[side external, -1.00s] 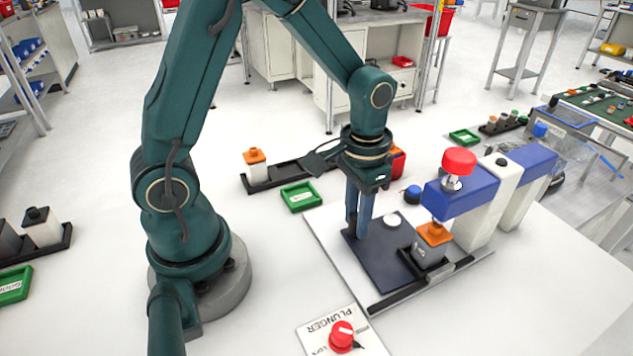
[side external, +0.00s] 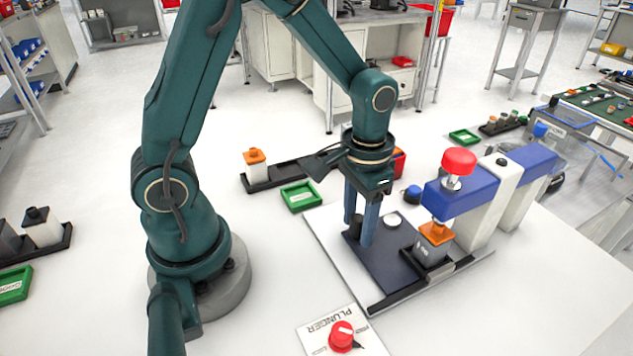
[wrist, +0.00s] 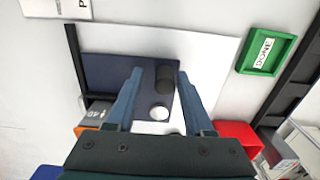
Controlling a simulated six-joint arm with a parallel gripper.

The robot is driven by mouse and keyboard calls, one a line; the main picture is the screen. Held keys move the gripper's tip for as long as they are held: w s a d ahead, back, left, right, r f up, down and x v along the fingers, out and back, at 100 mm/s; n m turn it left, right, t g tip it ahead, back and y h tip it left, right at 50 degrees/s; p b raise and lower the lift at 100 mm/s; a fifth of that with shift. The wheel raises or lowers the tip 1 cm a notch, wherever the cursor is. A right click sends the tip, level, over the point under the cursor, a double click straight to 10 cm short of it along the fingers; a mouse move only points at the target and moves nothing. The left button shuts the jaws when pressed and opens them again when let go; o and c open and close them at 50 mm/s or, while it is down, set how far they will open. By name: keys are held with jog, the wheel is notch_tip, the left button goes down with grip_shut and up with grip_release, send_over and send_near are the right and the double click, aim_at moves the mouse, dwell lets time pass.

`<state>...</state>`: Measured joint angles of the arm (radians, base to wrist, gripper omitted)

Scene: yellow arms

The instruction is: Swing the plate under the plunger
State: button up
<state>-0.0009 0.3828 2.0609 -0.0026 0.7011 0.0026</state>
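The plate (side external: 385,262) is a flat dark blue slab on the white board, with an upright black knob (wrist: 164,78) and a white round disc (side external: 392,220) on it. A grey block with an orange top (side external: 432,246) stands by the plate's right side, below the blue press head and the red-topped plunger (side external: 458,163). My gripper (side external: 359,232) points down over the plate's left part, open. In the wrist view, its fingers (wrist: 160,78) stand apart with the knob between them, with gaps on both sides. In the side view, one finger partly hides the knob.
A black rail (side external: 385,299) runs along the front of the plate. A red knob on a card marked PLUNGER (side external: 340,335) lies in front. A green tray (side external: 300,196) and a black rack with an orange-topped bottle (side external: 254,162) are behind. A blue-capped item (side external: 412,194) stands near the press.

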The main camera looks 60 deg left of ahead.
jog(key=shift+r, duration=0.1)
jog(key=shift+r, duration=3.65)
jog(key=shift+w+r, duration=0.1)
jog(key=shift+r, duration=0.15)
jog(key=s+r+t, duration=0.4)
jog(key=s+t, duration=0.1)
jog(key=s, duration=0.4)
jog(key=shift+s+r+t, duration=0.2)
jog(key=shift+r+t, duration=0.1)
